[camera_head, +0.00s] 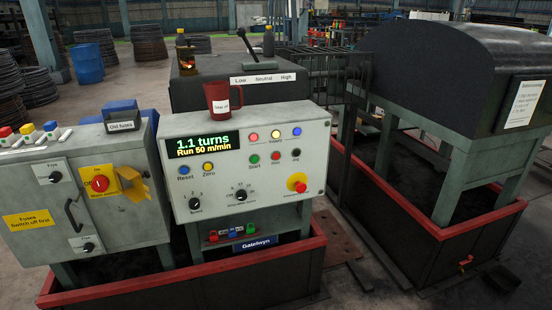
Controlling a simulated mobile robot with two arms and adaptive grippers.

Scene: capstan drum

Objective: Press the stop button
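The control panel (250,190) is a pale grey box in the middle of the view. A small red button (275,157) sits on it between a green button (254,159), labelled Start, and a black button (296,153); the label under the red one is too small to read surely. A large red mushroom button (297,183) on a yellow base is at the panel's lower right. Neither of my grippers shows in this view, and nothing covers the panel's front.
A red mug (222,98) stands on the panel's top edge. A lever (247,46) rises behind it. A grey switch cabinet (80,195) stands left, with a yellow flap open. A dark curved housing (450,75) and red-rimmed tray (440,230) fill the right.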

